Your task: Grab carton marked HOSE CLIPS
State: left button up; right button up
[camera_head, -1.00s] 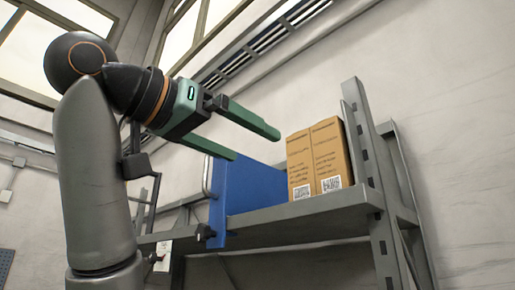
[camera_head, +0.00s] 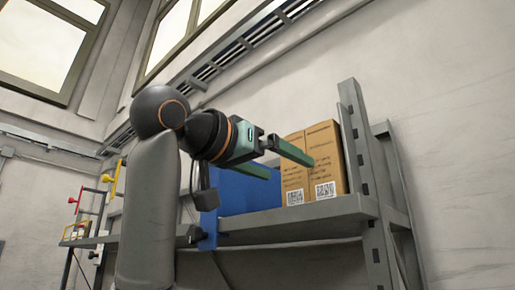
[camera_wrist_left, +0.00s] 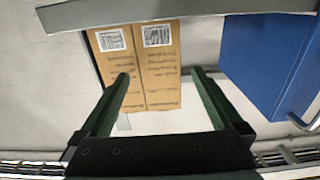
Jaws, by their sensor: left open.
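Two brown cartons stand side by side, upright and touching, at the right end of a grey shelf: a left carton (camera_head: 294,182) and a right carton (camera_head: 327,165). Each has printed lines and a white code label low on its front; the print is too small to tell which one reads HOSE CLIPS. In the left wrist view they appear upside down, the right carton (camera_wrist_left: 112,65) and left carton (camera_wrist_left: 158,65) swapped. My left gripper (camera_head: 291,169) is open and empty in front of them, its green fingers overlapping the cartons in the picture. My right gripper is not in view.
A blue bin or panel (camera_head: 238,203) stands on the shelf (camera_head: 290,222) just left of the cartons; it also shows in the left wrist view (camera_wrist_left: 262,55). A grey upright post (camera_head: 358,150) rises close on the cartons' right. The wall is behind.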

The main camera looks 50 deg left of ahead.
pick_arm(q)
jog(key=shift+w+a, duration=0.15)
jog(key=shift+w, duration=0.85)
jog(key=shift+c, duration=0.2)
grip_shut()
